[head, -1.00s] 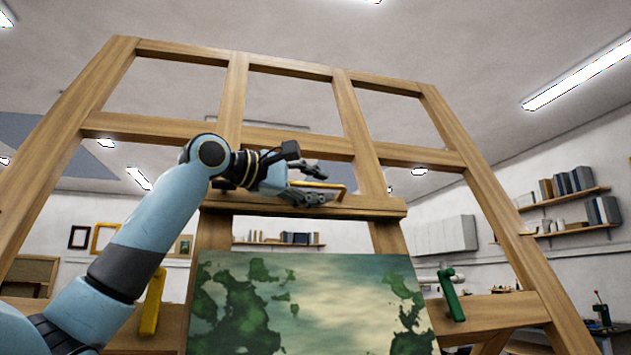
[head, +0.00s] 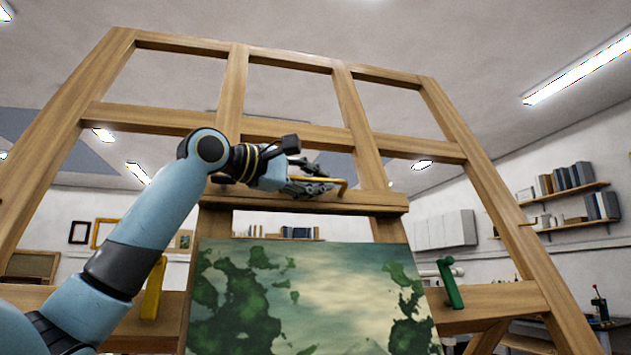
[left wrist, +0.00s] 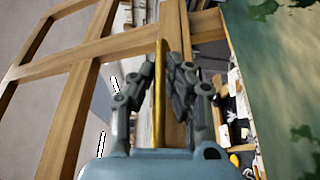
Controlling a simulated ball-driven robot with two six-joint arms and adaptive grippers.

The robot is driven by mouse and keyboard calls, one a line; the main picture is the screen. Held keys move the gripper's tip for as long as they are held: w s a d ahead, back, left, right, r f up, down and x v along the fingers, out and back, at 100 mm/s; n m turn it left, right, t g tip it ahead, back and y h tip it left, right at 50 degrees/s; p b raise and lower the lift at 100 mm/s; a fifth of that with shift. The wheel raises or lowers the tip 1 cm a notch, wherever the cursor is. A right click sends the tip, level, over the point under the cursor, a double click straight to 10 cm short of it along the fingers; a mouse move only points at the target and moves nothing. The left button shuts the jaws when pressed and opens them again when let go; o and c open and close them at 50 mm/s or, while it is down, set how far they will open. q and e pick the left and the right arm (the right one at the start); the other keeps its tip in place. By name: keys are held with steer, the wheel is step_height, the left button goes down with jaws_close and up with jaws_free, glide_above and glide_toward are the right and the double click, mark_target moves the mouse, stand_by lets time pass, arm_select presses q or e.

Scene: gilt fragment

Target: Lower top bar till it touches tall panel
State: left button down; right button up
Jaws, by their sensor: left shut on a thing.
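The top bar (head: 370,204) is a wooden crosspiece lying level across the easel's uprights, with a brass handle (head: 343,184) on its front. The tall panel (head: 330,290) is a green and cream painted board below it. A narrow gap shows between the bar's underside and the panel's top edge, so they are apart. My left gripper (head: 322,187) is shut on the brass handle. In the left wrist view, the handle (left wrist: 159,110) stands between the fingers (left wrist: 166,75), and the panel (left wrist: 275,60) is at right. My right gripper is not in view.
The large wooden easel frame (head: 455,125) surrounds the bar. A yellow lever (head: 152,290) and a green lever (head: 450,285) flank the panel on the lower crosspiece. Wall shelves (head: 570,225) stand far back at right.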

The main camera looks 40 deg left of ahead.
arm_select(q)
step_height(320, 180, down, 6)
steer(key=s+d+b, duration=0.1)
steer(key=d+b, duration=0.1)
steer(key=b, duration=0.1)
steer(key=shift+s+f, duration=0.15)
steer(key=shift+s, duration=0.25)
steer(key=shift+d, duration=0.1)
steer(key=c, duration=1.4)
jaws_free()
